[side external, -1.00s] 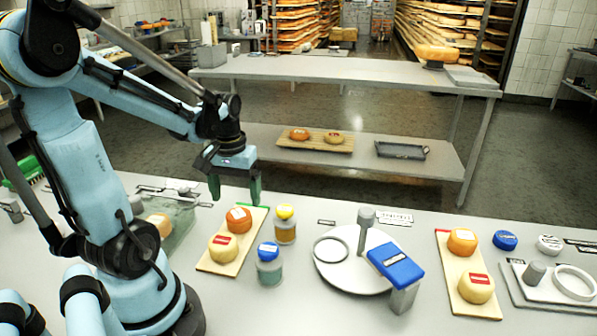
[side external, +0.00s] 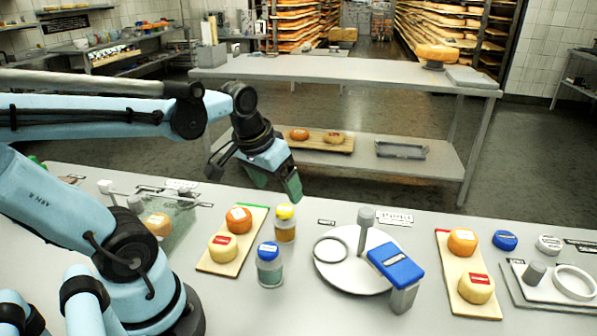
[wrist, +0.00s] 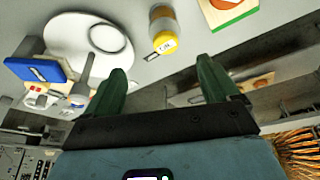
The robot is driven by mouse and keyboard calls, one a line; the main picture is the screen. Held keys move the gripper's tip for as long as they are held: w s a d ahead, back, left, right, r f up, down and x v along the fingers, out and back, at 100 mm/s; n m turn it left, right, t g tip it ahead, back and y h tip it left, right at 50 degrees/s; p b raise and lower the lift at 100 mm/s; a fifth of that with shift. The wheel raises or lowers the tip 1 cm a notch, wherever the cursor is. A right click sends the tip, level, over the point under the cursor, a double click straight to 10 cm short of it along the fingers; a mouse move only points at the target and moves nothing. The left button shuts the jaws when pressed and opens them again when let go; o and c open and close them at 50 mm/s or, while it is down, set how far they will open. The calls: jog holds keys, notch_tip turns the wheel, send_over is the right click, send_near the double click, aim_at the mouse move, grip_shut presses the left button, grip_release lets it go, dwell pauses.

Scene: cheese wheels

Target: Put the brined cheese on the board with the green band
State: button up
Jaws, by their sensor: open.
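A pale yellow-orange cheese (side external: 158,225) lies in a clear, shallow container at the left, partly hidden by my arm; it looks like the brined one. The board with the green band (side external: 248,246) lies to its right, the band along its far edge. It holds an orange cheese (side external: 238,218) and a yellow cheese with a red label (side external: 222,247). A corner of that board shows at the top right of the wrist view (wrist: 233,26). My gripper (side external: 278,184) is open and empty, tilted, in the air near the table's far edge; its fingers show in the wrist view (wrist: 162,72).
A yellow-lidded jar (side external: 285,226) and a blue-lidded jar (side external: 269,270) stand right of the green-banded board. Farther right are a round white plate (side external: 338,275) with a post, a blue-topped block (side external: 397,264), and a red-banded board (side external: 478,311) with two cheeses.

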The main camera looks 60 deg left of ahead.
jog(key=w+d+m+t+h, duration=0.1)
jog(key=d+m+t, duration=0.2)
jog(key=d, duration=0.4)
jog(key=shift+w+d+m, duration=0.2)
jog(key=shift+d+m, duration=0.1)
jog(key=shift+m, duration=0.1)
